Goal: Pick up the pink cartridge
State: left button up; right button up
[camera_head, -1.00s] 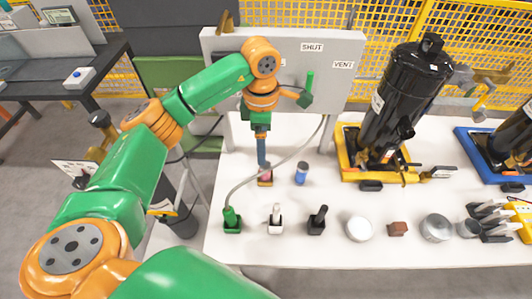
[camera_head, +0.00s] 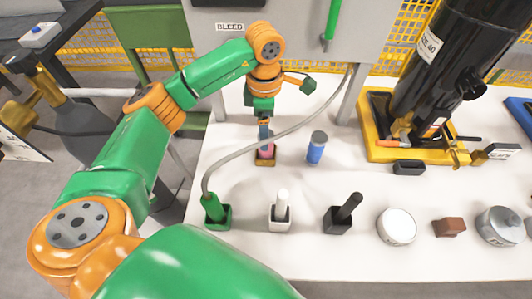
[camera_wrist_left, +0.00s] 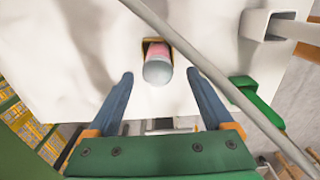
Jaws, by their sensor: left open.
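The pink cartridge (camera_head: 265,152) stands upright in a small brown holder (camera_head: 264,162) near the back left of the white table. In the left wrist view the cartridge (camera_wrist_left: 157,51) shows its round grey top and pink body. My left gripper (camera_head: 264,128) points down just above and behind it in the head view, partly covering it. In the wrist view the open blue fingers (camera_wrist_left: 160,76) are spread on either side of the cartridge's top, with gaps on both sides. Whether the fingertips are level with the top is hard to tell. My right gripper is not in view.
A grey hose (camera_head: 300,125) arcs close by my left gripper from a green-handled tool (camera_head: 215,208). A blue cartridge (camera_head: 316,148) stands to the right. White- and black-handled tools, a white disc (camera_head: 397,226) and a brown block (camera_head: 449,227) line the front.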

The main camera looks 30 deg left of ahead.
pick_arm(q)
jog(key=f+p, duration=0.1)
jog(key=f, duration=0.5)
jog(key=shift+w, duration=0.2)
grip_shut()
